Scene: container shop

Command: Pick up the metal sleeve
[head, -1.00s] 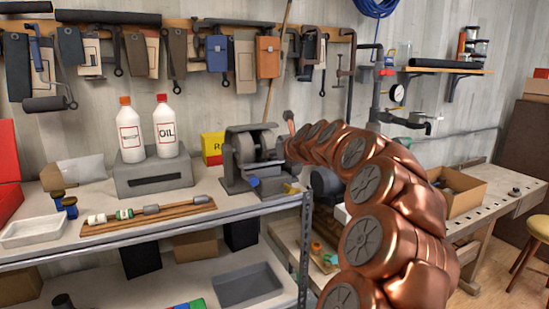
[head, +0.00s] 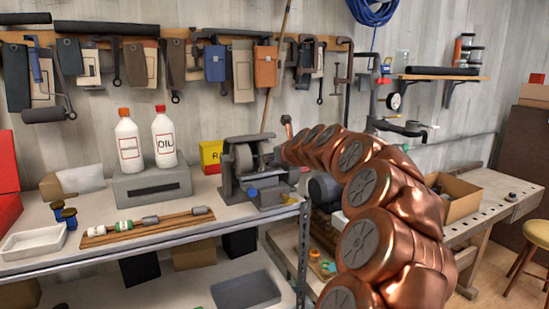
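A wooden rack (head: 180,222) lies on the left worktop in the head view. It holds a row of small cylinders. Two are grey and look metallic: one (head: 150,221) near the middle and one (head: 200,211) at the right end. Either could be the metal sleeve; I cannot tell which. A white cylinder with a green band (head: 123,226) is left of them. My copper arm rises from the bottom right and reaches toward the bench grinder, well right of the rack. My gripper's fingers cannot be made out.
A bench grinder (head: 243,170) stands at the worktop's right end. Two white bottles (head: 129,143) (head: 164,138) stand on a grey box (head: 152,183) behind the rack. A white tray (head: 35,241) is left of it. The worktop's front edge is close.

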